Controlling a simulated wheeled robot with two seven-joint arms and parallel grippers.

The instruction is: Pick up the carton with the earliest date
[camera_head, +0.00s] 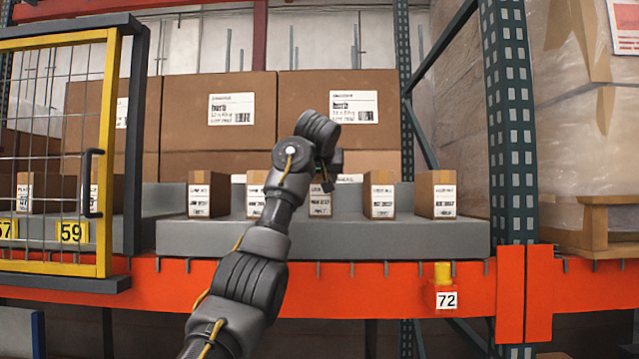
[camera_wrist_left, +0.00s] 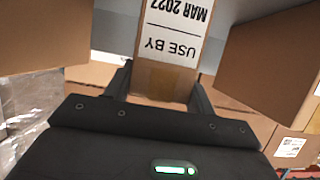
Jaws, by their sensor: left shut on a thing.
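Several small brown cartons with white date labels stand in a row on a grey shelf deck (camera_head: 450,237): far left (camera_head: 208,195), second (camera_head: 255,200), middle (camera_head: 320,201), fourth (camera_head: 382,195) and far right (camera_head: 437,195). My left gripper (camera_head: 325,180) is at the middle carton, and my wrist hides its upper part. In the left wrist view my left gripper (camera_wrist_left: 162,85) is shut on this carton (camera_wrist_left: 168,80). Its label, upside down there, appears to read USE BY MAR 2027. It looks level with its neighbours. The other dates are too small to read. My right gripper is not in view.
Large brown boxes (camera_head: 243,111) stand behind the row. A yellow mesh gate (camera_head: 108,150) is at left, with more cartons behind it. An orange beam (camera_head: 390,290) with a 72 tag (camera_head: 446,299) runs below the deck. A green rack post (camera_head: 510,130) stands at right.

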